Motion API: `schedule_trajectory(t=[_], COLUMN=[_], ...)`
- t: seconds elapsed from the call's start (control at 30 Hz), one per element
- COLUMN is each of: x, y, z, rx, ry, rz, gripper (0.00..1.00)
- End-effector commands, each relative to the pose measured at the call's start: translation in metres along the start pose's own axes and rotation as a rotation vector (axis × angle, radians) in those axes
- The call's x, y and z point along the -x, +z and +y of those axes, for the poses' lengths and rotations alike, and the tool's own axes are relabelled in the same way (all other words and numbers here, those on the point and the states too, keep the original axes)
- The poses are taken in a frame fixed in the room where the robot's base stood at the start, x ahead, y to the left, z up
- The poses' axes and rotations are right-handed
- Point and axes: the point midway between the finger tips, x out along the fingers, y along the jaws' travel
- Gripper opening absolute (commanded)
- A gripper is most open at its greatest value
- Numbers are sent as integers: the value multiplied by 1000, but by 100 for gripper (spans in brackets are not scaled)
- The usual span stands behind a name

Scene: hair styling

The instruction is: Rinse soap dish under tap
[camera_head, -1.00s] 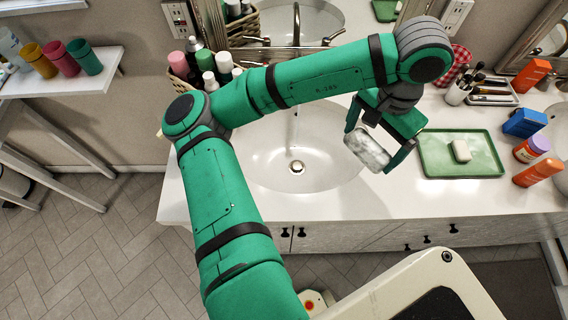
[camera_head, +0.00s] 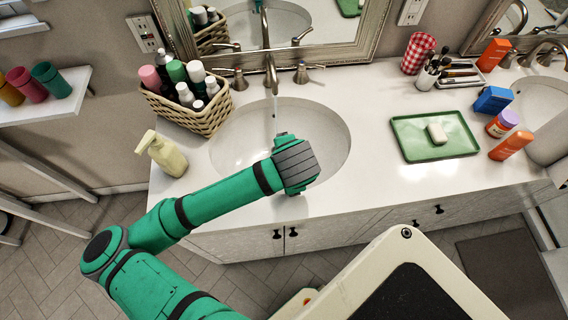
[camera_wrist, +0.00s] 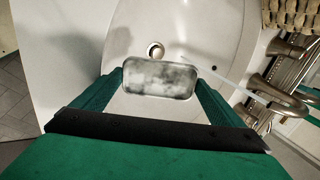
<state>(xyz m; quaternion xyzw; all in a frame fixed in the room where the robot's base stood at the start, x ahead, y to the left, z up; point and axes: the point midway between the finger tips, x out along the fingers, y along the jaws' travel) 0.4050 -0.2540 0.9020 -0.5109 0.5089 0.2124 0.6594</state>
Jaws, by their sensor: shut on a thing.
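My gripper (camera_wrist: 160,76) is shut on the soap dish (camera_wrist: 160,88), a pale rectangular piece with grey smudges, with one finger at each short side. In the wrist view the dish is over the white sink basin (camera_wrist: 205,25), just below the drain (camera_wrist: 155,50) in the picture. The tap (camera_head: 270,72) stands behind the basin (camera_head: 235,135) in the head view. Water runs from it; in the wrist view the stream (camera_wrist: 228,80) reaches toward the dish's right end. I cannot tell whether it touches. My wrist hides the dish in the head view.
A soap pump bottle (camera_head: 165,155) and a wicker basket (camera_head: 195,118) of bottles stand left of the basin. A green tray (camera_head: 408,142) with a white soap bar (camera_head: 437,133) lies to the right. The counter (camera_head: 375,175) between basin and tray is clear.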

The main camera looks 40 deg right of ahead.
Motion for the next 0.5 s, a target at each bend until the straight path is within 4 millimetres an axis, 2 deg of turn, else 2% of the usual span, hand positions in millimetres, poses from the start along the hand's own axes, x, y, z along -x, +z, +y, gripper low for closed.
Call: schedule_trajectory(t=[0.27, 0.5], x=[-2, -12], y=[6, 4], z=[2, -10], rx=[-27, -28], ry=[-20, -20], rz=[14, 12], gripper=[68, 68])
